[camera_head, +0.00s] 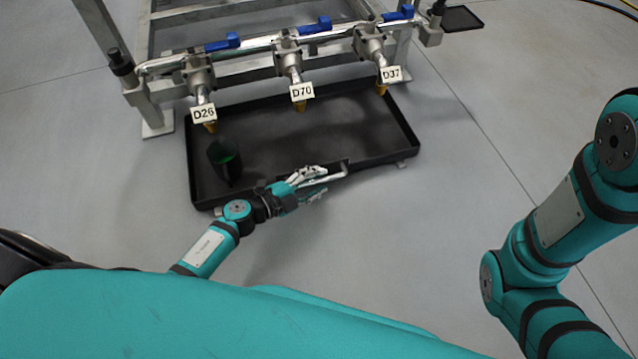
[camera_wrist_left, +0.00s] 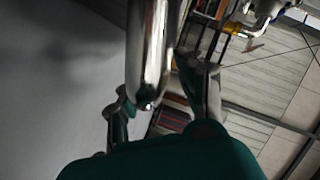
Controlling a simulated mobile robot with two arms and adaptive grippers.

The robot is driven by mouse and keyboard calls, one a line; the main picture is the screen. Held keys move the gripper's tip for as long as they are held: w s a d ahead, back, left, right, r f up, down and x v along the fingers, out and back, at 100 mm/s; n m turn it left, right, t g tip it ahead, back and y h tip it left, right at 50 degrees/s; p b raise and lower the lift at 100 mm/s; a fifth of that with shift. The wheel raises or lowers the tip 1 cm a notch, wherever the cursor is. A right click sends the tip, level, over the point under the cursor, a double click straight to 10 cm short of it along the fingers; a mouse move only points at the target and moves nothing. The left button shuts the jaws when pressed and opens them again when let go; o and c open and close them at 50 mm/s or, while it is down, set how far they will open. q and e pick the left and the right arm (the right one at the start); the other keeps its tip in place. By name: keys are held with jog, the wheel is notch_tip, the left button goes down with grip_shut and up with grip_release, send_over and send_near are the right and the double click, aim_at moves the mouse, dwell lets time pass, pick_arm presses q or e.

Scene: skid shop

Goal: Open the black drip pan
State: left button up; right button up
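The black drip pan (camera_head: 270,130) lies on the floor below the valve frame. Its metal bar handle (camera_head: 330,178) is on its near wall, right of the middle. My left gripper (camera_head: 314,183) is at this handle, its fingers apart with one on each side of the bar; I cannot tell whether they touch it. In the left wrist view a shiny metal bar (camera_wrist_left: 149,55), likely the handle, runs down in front of the gripper. My right gripper is out of view; only my right arm shows at the right.
A dark container with green inside (camera_head: 224,160) stands in the pan's left part. Valves with blue levers (camera_head: 314,27) and tags D26, D70 and D37 hang over the pan. A small black tray (camera_head: 462,19) lies farther back. The floor on the near side is clear.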

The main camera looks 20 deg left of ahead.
pick_arm(q)
jog(key=shift+w+d+f, duration=0.1)
jog(key=shift+w+d, duration=0.2)
jog(key=shift+w, duration=0.1)
grip_shut()
